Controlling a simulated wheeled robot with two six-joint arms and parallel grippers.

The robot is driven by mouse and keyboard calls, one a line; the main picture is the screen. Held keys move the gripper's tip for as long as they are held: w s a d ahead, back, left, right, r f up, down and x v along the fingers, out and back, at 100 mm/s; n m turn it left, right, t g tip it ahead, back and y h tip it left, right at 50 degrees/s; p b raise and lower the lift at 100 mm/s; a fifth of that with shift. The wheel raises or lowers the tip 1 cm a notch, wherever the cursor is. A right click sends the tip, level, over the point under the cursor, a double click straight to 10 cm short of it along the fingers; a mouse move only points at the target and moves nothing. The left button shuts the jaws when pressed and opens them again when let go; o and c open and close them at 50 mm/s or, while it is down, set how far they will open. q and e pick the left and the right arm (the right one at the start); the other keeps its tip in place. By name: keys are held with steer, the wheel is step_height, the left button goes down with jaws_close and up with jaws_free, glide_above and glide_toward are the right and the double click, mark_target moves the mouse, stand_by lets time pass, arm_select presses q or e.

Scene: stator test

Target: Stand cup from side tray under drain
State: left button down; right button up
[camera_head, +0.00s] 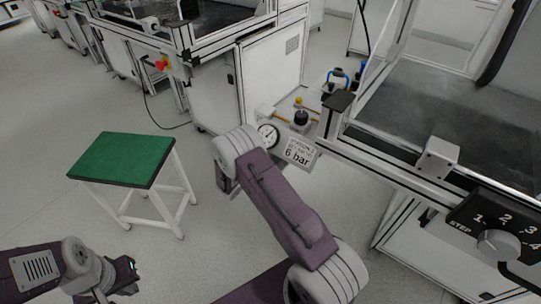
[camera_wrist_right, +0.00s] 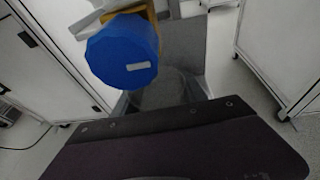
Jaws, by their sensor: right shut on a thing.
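In the right wrist view a grey, see-through cup-like shape (camera_wrist_right: 168,90) shows just beyond the dark edge of my right gripper (camera_wrist_right: 165,112). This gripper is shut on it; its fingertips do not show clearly. A blue, many-sided cylinder (camera_wrist_right: 125,62) with a small pale label hangs above and left of the cup, with yellow parts behind it. I cannot tell whether the two touch. In the head view my right arm hides its own gripper and the cup. My left gripper (camera_head: 131,267) is low at the left, with nothing seen in it.
A pressure gauge (camera_head: 268,135) and a "6 bar" sign (camera_head: 299,153) stand close beside my right arm. A bench frame and step dial (camera_head: 497,243) are at the right. A green-topped stool (camera_head: 122,158) stands at the left. The floor around the stool is clear.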

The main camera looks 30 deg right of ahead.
steer(key=o, duration=1.3)
steer(key=shift+f, duration=0.15)
